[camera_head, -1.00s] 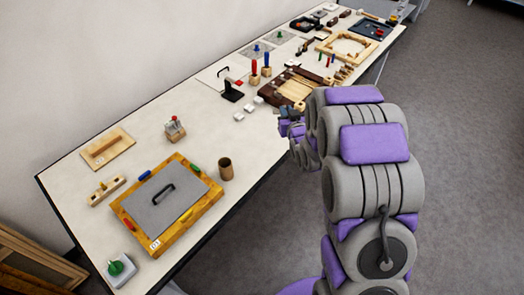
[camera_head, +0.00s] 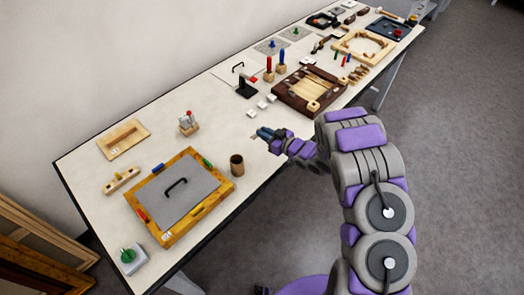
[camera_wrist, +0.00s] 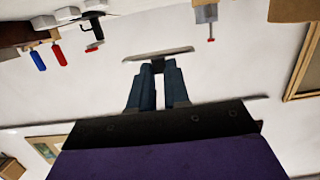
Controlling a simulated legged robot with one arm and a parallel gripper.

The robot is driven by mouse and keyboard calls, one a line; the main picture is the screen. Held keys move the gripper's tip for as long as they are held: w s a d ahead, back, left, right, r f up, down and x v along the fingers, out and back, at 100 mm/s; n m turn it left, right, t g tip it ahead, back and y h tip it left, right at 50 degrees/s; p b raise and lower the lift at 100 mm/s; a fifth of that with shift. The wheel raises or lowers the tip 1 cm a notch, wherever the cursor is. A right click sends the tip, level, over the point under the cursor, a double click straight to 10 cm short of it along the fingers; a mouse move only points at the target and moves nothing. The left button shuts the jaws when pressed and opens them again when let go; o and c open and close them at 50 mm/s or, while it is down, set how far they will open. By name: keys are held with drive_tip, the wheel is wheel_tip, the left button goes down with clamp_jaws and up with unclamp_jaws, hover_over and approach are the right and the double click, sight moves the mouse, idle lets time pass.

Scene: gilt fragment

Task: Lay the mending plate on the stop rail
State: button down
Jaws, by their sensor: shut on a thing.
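My gripper (camera_head: 264,134) is shut on a thin pale grey plate, likely the mending plate (camera_wrist: 158,53). In the wrist view the plate lies crosswise at the fingertips, its long side spanning both sides of the fingers. In the head view only a small grey edge shows at the fingertips. They are above the near side of the bench, right of the brown cup (camera_head: 237,165). I cannot tell for certain which piece is the stop rail. A pale wooden board (camera_head: 123,140) with a long strip lies at the far left, a candidate.
An orange-framed grey panel (camera_head: 166,229) with a black handle lies at the left. A block with a red-tipped clamp (camera_head: 188,123) stands behind the cup. White blocks (camera_head: 262,104) and a dark wooden tray (camera_head: 283,97) are to the right. Bare bench (camera_head: 222,130) lies between.

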sight(266, 153)
drive_tip(key=shift+f, duration=0.1)
drive_tip(key=shift+d+f+b, duration=0.1)
drive_tip(key=shift+f+b, duration=0.45)
drive_tip(key=shift+f, duration=4.1)
drive_tip(key=shift+f, duration=0.2)
drive_tip(key=c, duration=1.1)
unclamp_jaws()
drive_tip(key=shift+d, duration=0.1)
drive_tip(key=v, duration=1.7)
drive_tip(key=shift+p, duration=0.4)
